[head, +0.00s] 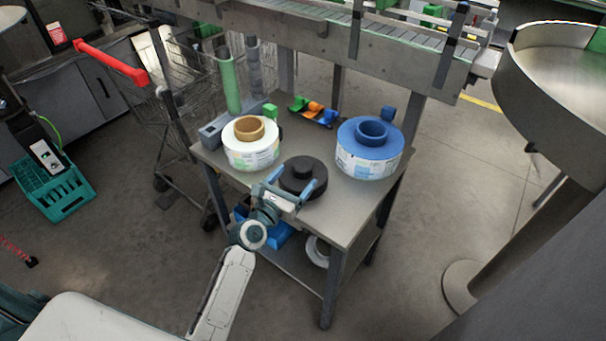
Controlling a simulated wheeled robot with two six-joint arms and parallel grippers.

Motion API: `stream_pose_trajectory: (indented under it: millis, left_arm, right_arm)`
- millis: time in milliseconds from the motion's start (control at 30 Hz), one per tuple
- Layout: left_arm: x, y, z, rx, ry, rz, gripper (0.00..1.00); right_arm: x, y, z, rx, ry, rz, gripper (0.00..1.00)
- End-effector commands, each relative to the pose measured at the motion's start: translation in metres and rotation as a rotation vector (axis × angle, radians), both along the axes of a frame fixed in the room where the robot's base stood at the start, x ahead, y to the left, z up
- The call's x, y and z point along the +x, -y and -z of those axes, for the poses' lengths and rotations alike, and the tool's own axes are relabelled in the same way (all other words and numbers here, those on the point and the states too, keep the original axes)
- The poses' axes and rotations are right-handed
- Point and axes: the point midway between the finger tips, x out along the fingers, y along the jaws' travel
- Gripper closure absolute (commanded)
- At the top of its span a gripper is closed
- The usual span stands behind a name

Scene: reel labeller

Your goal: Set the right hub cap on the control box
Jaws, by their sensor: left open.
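A wide black disc (303,179) with a raised round middle lies near the front of the grey table. My left gripper (291,187) is open, with its two blue fingers at the near side of this disc; whether they touch it I cannot tell. On the right stands a blue-topped reel (370,158) with a blue ring-shaped hub piece (372,131) on top. On the left stands a white reel (251,153) with a tan hub piece (249,128). A grey box (212,134), perhaps the control box, sits at the table's left edge. My right gripper is out of view.
A small tray of green, orange and blue pieces (314,111) lies at the table's back. A conveyor (400,45) runs behind. A green post (230,84) stands at the back left. A lower shelf holds a blue bin (276,236). The table's front right is bare.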

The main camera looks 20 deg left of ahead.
Motion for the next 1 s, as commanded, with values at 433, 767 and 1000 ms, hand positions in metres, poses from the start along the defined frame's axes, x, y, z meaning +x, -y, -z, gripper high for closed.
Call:
stream_pose_trajectory:
  millis: [433, 767, 1000]
  left_arm:
    - [0.051, 0.005, 0.002, 0.0, 0.0, 0.0, 0.21]
    - [0.051, 0.005, 0.002, 0.001, 0.0, 0.0, 0.47]
    - [0.051, 0.005, 0.001, 0.001, 0.001, 0.0, 0.84]
  right_arm:
    - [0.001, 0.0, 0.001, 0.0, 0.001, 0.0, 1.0]
    - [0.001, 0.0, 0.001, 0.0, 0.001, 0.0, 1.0]
    - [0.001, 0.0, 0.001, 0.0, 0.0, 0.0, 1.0]
